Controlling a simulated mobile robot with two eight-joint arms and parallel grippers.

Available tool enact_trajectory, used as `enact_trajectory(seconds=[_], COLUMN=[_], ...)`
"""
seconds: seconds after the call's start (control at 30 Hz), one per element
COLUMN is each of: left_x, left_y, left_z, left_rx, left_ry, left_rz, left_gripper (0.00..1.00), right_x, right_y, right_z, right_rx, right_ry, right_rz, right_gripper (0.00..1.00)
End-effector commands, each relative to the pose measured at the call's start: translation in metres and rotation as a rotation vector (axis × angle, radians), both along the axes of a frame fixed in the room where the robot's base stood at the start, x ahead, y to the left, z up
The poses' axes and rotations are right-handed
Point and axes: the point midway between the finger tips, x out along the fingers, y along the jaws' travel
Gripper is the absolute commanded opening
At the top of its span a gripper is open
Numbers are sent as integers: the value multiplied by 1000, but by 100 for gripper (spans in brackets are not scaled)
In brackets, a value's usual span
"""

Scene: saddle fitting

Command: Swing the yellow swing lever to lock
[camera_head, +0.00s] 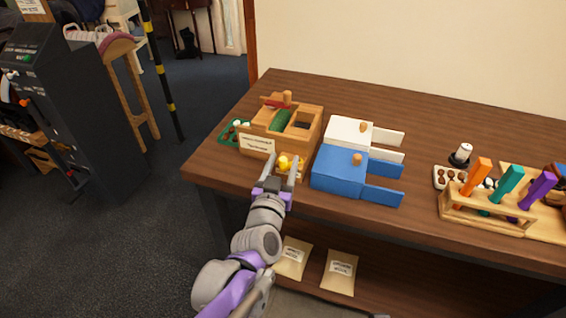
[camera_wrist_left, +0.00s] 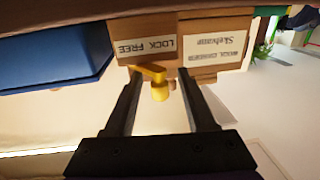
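The yellow swing lever (camera_head: 284,163) sits at the front right corner of a wooden box (camera_head: 266,140). In the left wrist view, which is upside down, the lever (camera_wrist_left: 159,88) has a round knob, and its flat bar reaches left toward the FREE end of a LOCK FREE label (camera_wrist_left: 147,46). My left gripper (camera_head: 280,180) is just in front of the lever. Its fingers are open, one on each side of the knob, with gaps visible in the wrist view. My right gripper is not in view.
A rack (camera_head: 498,212) with orange, teal and purple handles is farther right. A green piece (camera_head: 232,132) lies left of the box. Bare table lies behind.

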Motion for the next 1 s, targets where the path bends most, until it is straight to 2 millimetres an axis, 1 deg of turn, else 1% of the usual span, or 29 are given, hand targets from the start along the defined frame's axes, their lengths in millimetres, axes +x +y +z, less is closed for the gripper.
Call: enact_trajectory(seconds=[0.17,0.27,0.37,0.6,0.7,0.83,1.0], left_x=[-1,-10,-26,-74,-90,-102,-107], left_y=[0,2,5,15,18,21,22], left_z=[1,1,2,3,2,2,0], left_rx=[0,-1,-1,0,-1,-1,0], left_ry=[-1,-1,-1,-2,-1,-1,-1], left_rz=[0,0,0,-1,-1,0,0], left_gripper=[56,56,56,56,56,56,56], right_x=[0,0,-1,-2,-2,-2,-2], right_y=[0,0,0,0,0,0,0], right_z=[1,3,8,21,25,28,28], right_rx=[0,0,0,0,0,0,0], right_ry=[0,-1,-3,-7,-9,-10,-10], right_rz=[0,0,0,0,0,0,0], right_gripper=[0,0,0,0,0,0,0])
